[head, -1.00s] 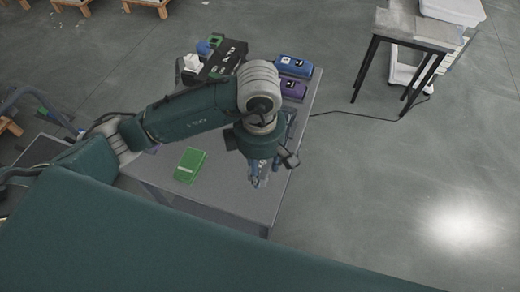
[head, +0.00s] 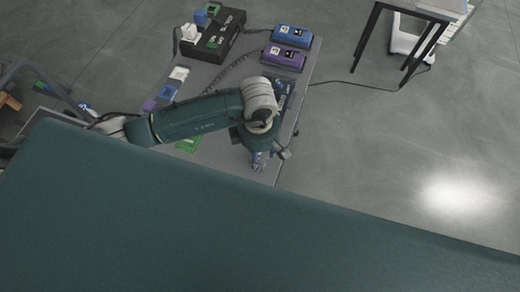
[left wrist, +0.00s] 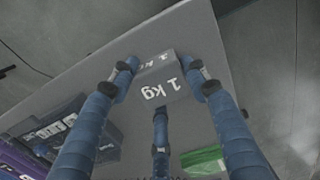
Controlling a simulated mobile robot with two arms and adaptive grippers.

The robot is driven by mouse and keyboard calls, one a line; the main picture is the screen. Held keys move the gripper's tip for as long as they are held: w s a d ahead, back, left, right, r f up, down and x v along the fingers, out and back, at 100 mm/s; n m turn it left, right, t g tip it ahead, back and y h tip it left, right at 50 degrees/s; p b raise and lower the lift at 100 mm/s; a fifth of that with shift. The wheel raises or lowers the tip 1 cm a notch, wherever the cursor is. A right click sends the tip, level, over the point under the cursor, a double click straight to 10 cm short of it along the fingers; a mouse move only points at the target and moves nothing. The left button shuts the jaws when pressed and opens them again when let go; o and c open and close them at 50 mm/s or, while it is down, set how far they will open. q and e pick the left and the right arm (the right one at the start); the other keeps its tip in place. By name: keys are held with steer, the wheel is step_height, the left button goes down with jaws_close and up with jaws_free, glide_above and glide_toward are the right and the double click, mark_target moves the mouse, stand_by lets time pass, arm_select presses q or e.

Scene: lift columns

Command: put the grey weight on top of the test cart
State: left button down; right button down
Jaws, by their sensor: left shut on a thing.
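The grey weight (left wrist: 160,85), a block marked "1 kg", is between the fingers of my left gripper (left wrist: 163,85) in the left wrist view. The gripper is shut on it. In the head view my left gripper (head: 258,165) is over the near right part of the grey top of the test cart (head: 222,152); the weight is too small to make out there. The bare cart top (left wrist: 205,45) also shows around the weight in the left wrist view. I cannot tell whether the weight touches it. My right gripper is not in view.
On the cart are a black box (head: 213,38), a blue device (head: 292,36), a purple device (head: 286,58) and a green block (head: 189,145) partly behind my arm. A black-legged table (head: 378,22) stands at the upper right. Floor right of the cart is clear, except for a cable.

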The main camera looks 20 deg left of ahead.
arm_select(q)
steer(key=shift+w+d, duration=0.1)
steer(key=c, duration=0.9)
jaws_free()
steer(key=shift+r, duration=0.35)
step_height(320, 180, up, 11)
steer(key=b, duration=0.3)
steer(key=shift+r+b, duration=0.2)
steer(key=shift+b, duration=0.1)
